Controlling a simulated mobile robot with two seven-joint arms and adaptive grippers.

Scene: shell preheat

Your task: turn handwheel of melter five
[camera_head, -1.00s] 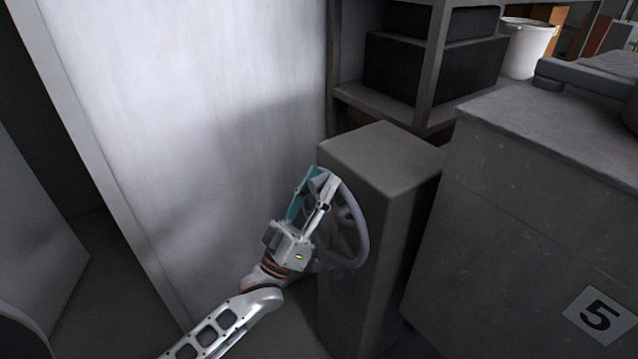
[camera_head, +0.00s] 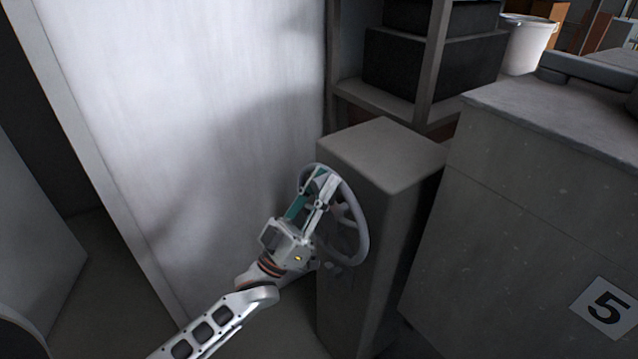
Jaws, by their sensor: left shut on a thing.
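The grey handwheel (camera_head: 361,222) is mounted on the left side of a grey upright pedestal (camera_head: 385,160). It stands beside melter five (camera_head: 540,180), a big grey block with a white "5" plate (camera_head: 607,309). My left gripper (camera_head: 322,180) reaches in from the lower left and is shut on the wheel's rim at its upper left. The gripper and wrist hide part of the wheel's left side and hub. My right gripper does not show.
A pale wall panel (camera_head: 200,130) stands close on the left of the arm. A narrow dark gap separates pedestal and melter.

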